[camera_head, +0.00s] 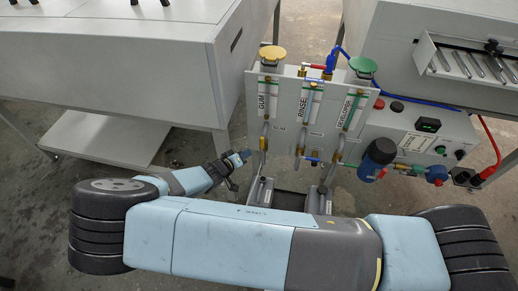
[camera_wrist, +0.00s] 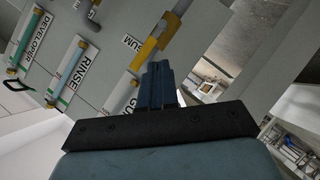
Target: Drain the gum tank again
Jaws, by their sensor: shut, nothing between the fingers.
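The gum tank has a yellow lid (camera_head: 272,53) and a sight tube with a GUM label (camera_head: 263,103) at the left of the grey processor panel. Below it, a vertical gum drain pipe (camera_head: 264,140) runs down the panel. My gripper (camera_head: 245,155) is just left of this pipe, with its fingers closed and empty. In the wrist view, the shut fingers (camera_wrist: 158,85) point up beside a yellow valve handle (camera_wrist: 145,52) on the gum line. The handle is just beyond and left of the fingers; I cannot tell whether they touch. The fingers hide part of that line.
The rinse label (camera_head: 303,105) and green developer lid (camera_head: 362,66) are to the right. A blue filter housing (camera_head: 377,158) sticks out at the panel's lower right. A grey cabinet (camera_head: 110,65) stands left, with a low shelf (camera_head: 105,138); open floor lies between.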

